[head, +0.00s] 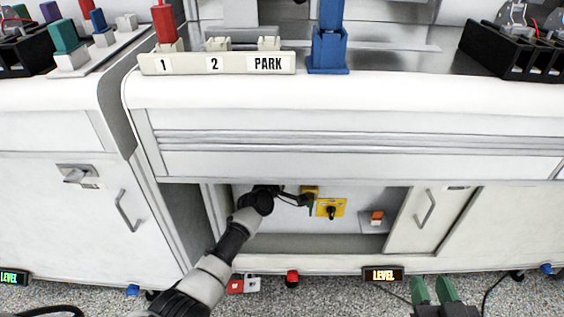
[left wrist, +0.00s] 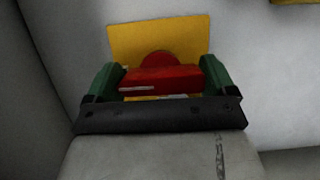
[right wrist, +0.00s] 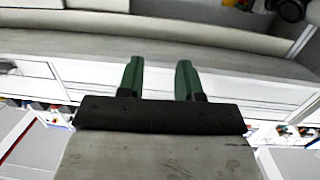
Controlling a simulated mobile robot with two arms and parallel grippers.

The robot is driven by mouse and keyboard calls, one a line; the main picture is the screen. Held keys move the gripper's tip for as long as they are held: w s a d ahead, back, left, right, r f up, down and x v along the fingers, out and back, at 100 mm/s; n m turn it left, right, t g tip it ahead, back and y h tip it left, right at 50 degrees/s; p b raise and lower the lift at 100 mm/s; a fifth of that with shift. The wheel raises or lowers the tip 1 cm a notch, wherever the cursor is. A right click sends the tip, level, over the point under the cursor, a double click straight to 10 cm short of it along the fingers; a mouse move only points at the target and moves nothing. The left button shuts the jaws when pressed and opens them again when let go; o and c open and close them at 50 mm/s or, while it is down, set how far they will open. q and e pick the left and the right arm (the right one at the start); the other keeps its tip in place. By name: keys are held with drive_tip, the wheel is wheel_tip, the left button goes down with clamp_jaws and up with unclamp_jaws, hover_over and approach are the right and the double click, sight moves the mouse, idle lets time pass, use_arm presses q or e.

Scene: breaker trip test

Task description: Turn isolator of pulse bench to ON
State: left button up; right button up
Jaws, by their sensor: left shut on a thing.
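A red rotary handle (left wrist: 160,78) on a yellow plate (left wrist: 160,38) fills the middle of the left wrist view. The handle lies nearly level across the picture, slightly tilted. My left gripper (left wrist: 160,82) is shut on it, one green finger at each end. In the head view my left gripper (head: 308,201) reaches into the recess under the bench and largely hides this plate (head: 310,190). My right gripper (head: 433,290) is open and empty, low in front of the bench; its green fingers stand apart in the right wrist view (right wrist: 159,80).
A second yellow plate (head: 340,203) with a black knob sits just right of my left gripper. An orange rocker switch (head: 377,217) is farther right. A cabinet door (head: 435,215) bounds the recess. Lit LEVEL signs (head: 383,274) and a red button (head: 292,277) are along the bottom.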

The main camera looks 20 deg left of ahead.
use_arm(q)
drive_tip(key=shift+f, duration=0.1)
use_arm(e)
drive_tip(key=shift+f, duration=0.25)
use_arm(q)
drive_tip(key=o, duration=0.7)
drive_tip(key=shift+o, duration=0.2)
drive_tip(key=shift+s, duration=0.2)
drive_tip(key=s+a+p, duration=0.1)
drive_tip(key=s+p, duration=0.2)
drive_tip(key=s, duration=0.7)
drive_tip(key=shift+s+p, duration=0.2)
drive_tip(key=shift+p, duration=0.15)
use_arm(e)
drive_tip(key=s+d+f+g+h, duration=0.3)
drive_tip(key=s+d+f+g, duration=0.1)
drive_tip(key=s+f+g, duration=0.4)
drive_tip(key=shift+s+g, duration=0.4)
drive_tip(key=shift+g, duration=0.5)
